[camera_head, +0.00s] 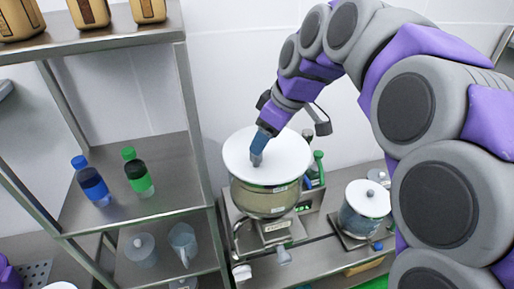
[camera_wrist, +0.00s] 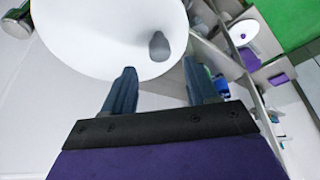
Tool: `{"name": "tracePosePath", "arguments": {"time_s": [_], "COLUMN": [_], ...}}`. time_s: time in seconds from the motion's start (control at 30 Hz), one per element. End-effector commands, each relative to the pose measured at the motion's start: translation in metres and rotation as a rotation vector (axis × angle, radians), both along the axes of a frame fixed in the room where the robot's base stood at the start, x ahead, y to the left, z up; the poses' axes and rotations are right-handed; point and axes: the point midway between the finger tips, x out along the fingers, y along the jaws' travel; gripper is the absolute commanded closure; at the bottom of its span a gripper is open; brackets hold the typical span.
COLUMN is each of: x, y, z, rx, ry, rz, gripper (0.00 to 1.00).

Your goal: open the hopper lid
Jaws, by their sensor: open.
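The hopper (camera_head: 262,200) is a round metal bowl on a bench machine. Its white disc lid (camera_head: 290,158) lies flat on top and covers it. In the wrist view the lid (camera_wrist: 85,30) fills the upper left, with a small grey knob (camera_wrist: 159,46) on it. My gripper (camera_head: 256,157) reaches down over the lid and hides the knob's surroundings in the head view. In the wrist view my gripper (camera_wrist: 160,80) has its two fingers apart with nothing between them. The knob lies just beyond the fingertips.
A smaller pot with a white lid (camera_head: 368,198) stands right of the hopper. A steel shelf (camera_head: 135,175) at the left holds a blue bottle (camera_head: 91,183) and a green bottle (camera_head: 138,174). Small bottles with green caps (camera_head: 318,167) stand close behind the hopper.

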Motion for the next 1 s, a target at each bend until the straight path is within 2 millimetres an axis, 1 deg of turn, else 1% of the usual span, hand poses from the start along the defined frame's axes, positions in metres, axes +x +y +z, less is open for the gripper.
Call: {"name": "tracePosePath", "arguments": {"time_s": [0.1,0.2,0.33,0.5,0.73,1.0], "x": [0.002,0.005,0.008,0.009,0.009,0.009], "y": [0.007,0.012,0.017,0.019,0.019,0.019], "z": [-0.019,-0.031,-0.043,-0.05,-0.05,-0.049], "rx": [-0.001,-0.001,0.0,-0.001,-0.001,-0.001], "ry": [0.006,0.005,0.001,0.002,0.0,0.0], "rz": [0.001,0.001,0.0,0.0,0.0,0.0], "gripper": [0.42,0.42,0.42,0.42,0.42,0.68]}}
